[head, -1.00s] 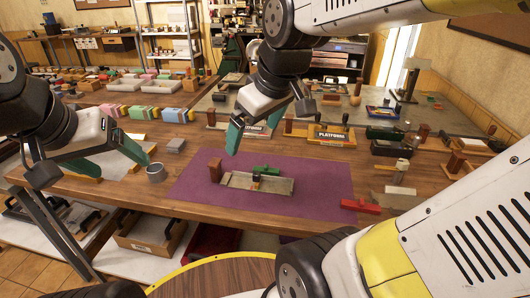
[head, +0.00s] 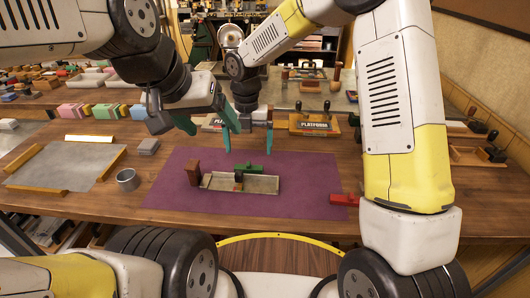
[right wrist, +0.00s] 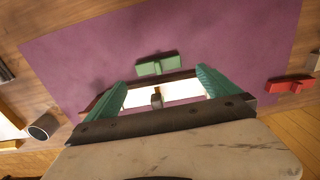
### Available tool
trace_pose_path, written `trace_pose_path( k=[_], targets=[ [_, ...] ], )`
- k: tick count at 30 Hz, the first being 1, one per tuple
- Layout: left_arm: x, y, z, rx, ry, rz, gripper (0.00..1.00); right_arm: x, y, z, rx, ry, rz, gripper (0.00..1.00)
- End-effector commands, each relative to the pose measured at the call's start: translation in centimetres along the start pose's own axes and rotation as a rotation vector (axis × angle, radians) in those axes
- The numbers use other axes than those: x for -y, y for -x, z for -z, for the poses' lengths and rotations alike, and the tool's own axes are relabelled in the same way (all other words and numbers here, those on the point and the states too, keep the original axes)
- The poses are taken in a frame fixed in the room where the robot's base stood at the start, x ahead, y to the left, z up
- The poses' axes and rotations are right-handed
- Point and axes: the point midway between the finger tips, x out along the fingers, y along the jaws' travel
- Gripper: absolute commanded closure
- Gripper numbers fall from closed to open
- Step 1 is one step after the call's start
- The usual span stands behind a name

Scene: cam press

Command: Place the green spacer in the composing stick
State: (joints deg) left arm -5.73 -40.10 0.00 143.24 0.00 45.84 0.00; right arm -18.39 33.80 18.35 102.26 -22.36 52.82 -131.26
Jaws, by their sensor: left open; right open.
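The green spacer (head: 250,168) lies on the purple mat, against or just behind the long far side of the composing stick (head: 265,186). It also shows in the right wrist view (right wrist: 157,66). The stick is a shallow pale metal tray with a small dark block (head: 238,178) in it. My right gripper (head: 248,148) is open and empty, fingers down, above the spacer and stick. In the right wrist view its fingers (right wrist: 158,82) straddle the stick, with the spacer just beyond. My left gripper (head: 207,125) is open and empty, above the mat's far left part, close to the right gripper.
A brown block (head: 194,173) stands at the stick's left end. A red piece (head: 345,199) lies at the mat's right edge. A grey cup (head: 128,180) and a framed grey plate (head: 68,167) are at left. The purple mat (head: 300,205) is otherwise clear.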

Motion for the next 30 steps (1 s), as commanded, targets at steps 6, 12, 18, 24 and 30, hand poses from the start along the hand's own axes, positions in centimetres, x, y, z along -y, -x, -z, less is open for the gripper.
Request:
trace_pose_path(
  k=[6, 12, 18, 24, 30],
  targets=[
    [0.0, 0.0, 0.0, 0.0, 0.0, 0.0, 0.24, 0.0, -2.5, 0.0, -0.002, 0.002, 0.002, 0.0],
    [0.0, 0.0, 0.0, 0.0, 0.0, 0.0, 0.24, -0.3, -5.5, 0.0, -0.003, 0.001, 0.002, 0.0],
    [0.0, 0.0, 0.0, 0.0, 0.0, 0.0, 0.24, -0.3, -7.3, -0.1, 0.0, 0.0, 0.001, 0.0],
    [0.0, 0.0, 0.0, 0.0, 0.0, 0.0, 0.24, -0.3, -7.3, -0.1, 0.001, -0.001, 0.0, 0.0],
    [0.0, 0.0, 0.0, 0.0, 0.0, 0.0, 0.24, -0.3, -7.3, -0.1, 0.0, -0.002, 0.0, 0.33]
  ],
)
